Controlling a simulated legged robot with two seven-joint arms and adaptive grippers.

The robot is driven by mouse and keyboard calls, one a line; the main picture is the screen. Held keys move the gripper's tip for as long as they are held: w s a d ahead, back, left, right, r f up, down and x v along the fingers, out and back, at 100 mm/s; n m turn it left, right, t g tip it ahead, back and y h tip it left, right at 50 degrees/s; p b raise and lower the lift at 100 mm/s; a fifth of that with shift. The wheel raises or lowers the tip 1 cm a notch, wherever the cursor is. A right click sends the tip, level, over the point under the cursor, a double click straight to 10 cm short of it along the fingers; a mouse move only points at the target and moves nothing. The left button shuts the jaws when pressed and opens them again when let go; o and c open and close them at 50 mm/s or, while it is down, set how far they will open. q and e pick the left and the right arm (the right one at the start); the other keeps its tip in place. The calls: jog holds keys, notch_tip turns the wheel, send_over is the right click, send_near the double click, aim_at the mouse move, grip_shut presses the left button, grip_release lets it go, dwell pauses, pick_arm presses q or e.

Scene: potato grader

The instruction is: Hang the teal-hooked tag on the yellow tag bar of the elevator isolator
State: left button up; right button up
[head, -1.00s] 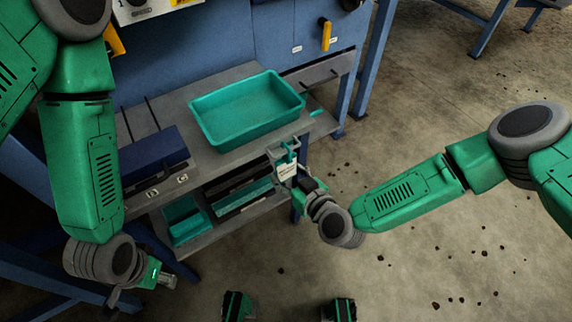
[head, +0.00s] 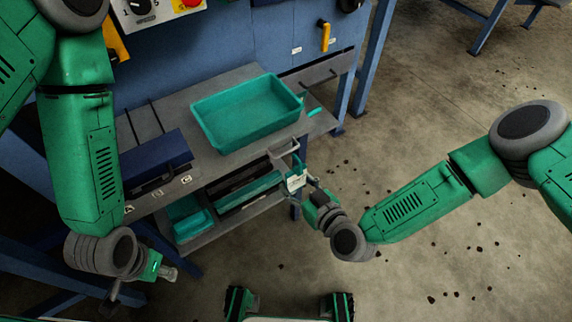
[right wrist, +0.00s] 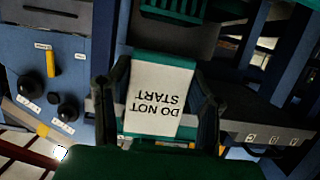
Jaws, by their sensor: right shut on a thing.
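The white tag (head: 296,181) with teal on it is in my right gripper (head: 304,185), in front of the bench's right end. In the right wrist view the tag (right wrist: 160,97) reads "DO NOT START" upside down, between the two dark fingers. A yellow upright bar (head: 325,36) is on the blue panel at the top, well away from the tag. A yellow bar also shows in the right wrist view (right wrist: 51,64), beside black knobs. I cannot tell which isolator it belongs to. My left gripper (head: 168,272) is low at the left, its fingers too small to read.
A teal tray (head: 205,125) stands on the grey bench top. A dark blue box (head: 150,160) lies left of it. The lower shelf (head: 205,237) holds teal and black bins. A control panel with a red button is at the top. Open floor with scattered clods lies right.

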pick_arm(q)
jog(key=shift+r+p, duration=0.85)
jog(key=shift+r, duration=0.1)
pick_arm(e)
jog(key=shift+s+d, duration=0.7)
jog(key=shift+s, duration=0.3)
jog(key=shift+s+d, duration=0.65)
jog(key=shift+s, duration=0.3)
pick_arm(q)
notch_tip(320, 180, up, 5)
jog(key=p, duration=0.5)
jog(key=shift+c, duration=0.7)
jog(key=shift+d+f, duration=0.1)
pick_arm(e)
jog(key=w+d+r+m+t+h, duration=0.1)
jog(key=w+d+r+m+h, duration=0.2)
jog(key=d+r, duration=0.7)
jog(key=w+d+r+m+t+h, duration=0.1)
jog(key=w+d+r+m+h, duration=0.3)
jog(key=d+r, duration=0.6)
notch_tip(320, 180, up, 7)
jog(key=shift+w+d+r+t+h, duration=0.15)
jog(key=shift+t+h, duration=0.25)
jog(key=shift+h, duration=0.4)
